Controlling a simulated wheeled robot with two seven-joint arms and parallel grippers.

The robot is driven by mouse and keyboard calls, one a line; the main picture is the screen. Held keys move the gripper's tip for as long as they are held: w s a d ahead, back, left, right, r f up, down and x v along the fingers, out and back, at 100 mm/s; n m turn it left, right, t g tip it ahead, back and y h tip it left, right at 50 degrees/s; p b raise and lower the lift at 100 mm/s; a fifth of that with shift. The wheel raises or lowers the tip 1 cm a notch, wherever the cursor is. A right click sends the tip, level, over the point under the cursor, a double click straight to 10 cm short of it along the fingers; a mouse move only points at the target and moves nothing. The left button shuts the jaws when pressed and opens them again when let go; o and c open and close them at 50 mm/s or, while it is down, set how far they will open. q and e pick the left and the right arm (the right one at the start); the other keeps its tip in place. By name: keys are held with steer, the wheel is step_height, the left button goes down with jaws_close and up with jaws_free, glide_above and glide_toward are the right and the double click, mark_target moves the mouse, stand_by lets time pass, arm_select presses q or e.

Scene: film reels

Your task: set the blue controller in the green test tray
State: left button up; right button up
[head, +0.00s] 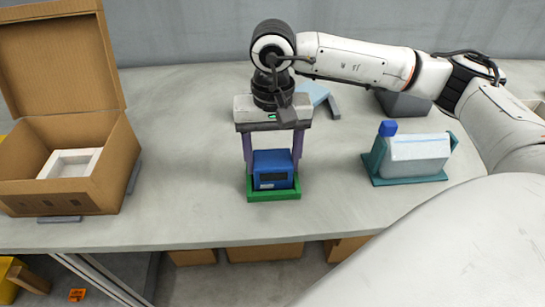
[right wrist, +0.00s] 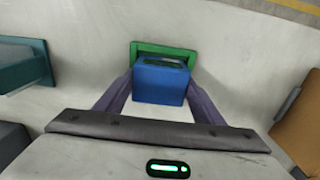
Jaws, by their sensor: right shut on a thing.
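The blue controller (head: 272,170) is a small upright box with a dark display on its front. My right gripper (head: 272,165) is shut on it, with a purple finger against each side. The green test tray (head: 273,196) is directly below, its rim showing in front of and beside the controller. I cannot tell whether the controller's base touches the tray floor. In the right wrist view the controller (right wrist: 160,83) sits between the fingers and covers much of the tray (right wrist: 163,47). My left gripper is not in view.
An open cardboard box (head: 118,160) with a white insert (head: 70,163) stands at left. A teal stand (head: 376,178) holding a pale device (head: 418,153) is at right. A light-blue flat object (head: 313,92) and a grey block (head: 404,104) lie behind. Table is bare around the tray.

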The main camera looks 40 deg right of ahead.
mark_target(273, 159)
steer(key=shift+f, duration=0.15)
steer(key=o, duration=1.4)
step_height(273, 159, up, 12)
steer(key=shift+r+b, duration=0.2)
steer(key=shift+b, duration=0.15)
